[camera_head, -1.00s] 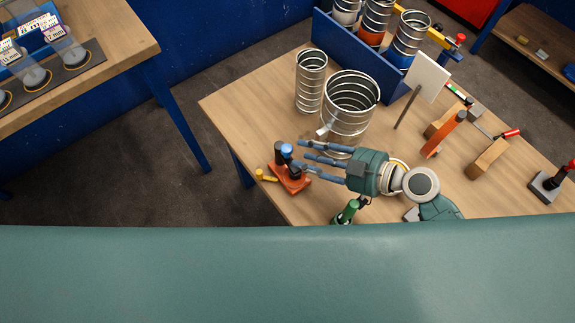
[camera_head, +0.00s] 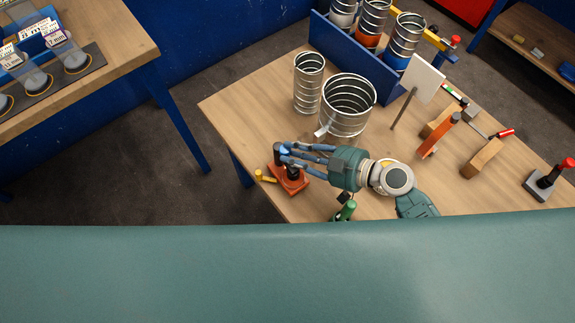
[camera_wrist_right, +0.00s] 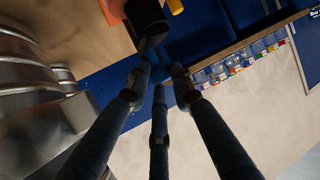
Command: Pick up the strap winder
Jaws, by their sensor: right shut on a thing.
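The strap winder (camera_head: 289,182) appears to be the tool with an orange base, black posts and a blue knob, at the near left edge of the wooden table. My right gripper (camera_head: 285,151) reaches it from the right, its fingers closed around the blue knob at the top. In the right wrist view the fingertips (camera_wrist_right: 158,75) meet around the blue knob, with the winder's black part (camera_wrist_right: 146,22) just beyond. The fingers partly hide the knob. The base appears to rest on the table. My left gripper is not in view.
A wide metal duct (camera_head: 347,105) and a narrower one (camera_head: 308,83) stand just behind my right gripper. A yellow piece (camera_head: 265,176) lies left of the winder, and a green-handled tool (camera_head: 345,211) is near my wrist. Orange and wooden tools occupy the table's right side.

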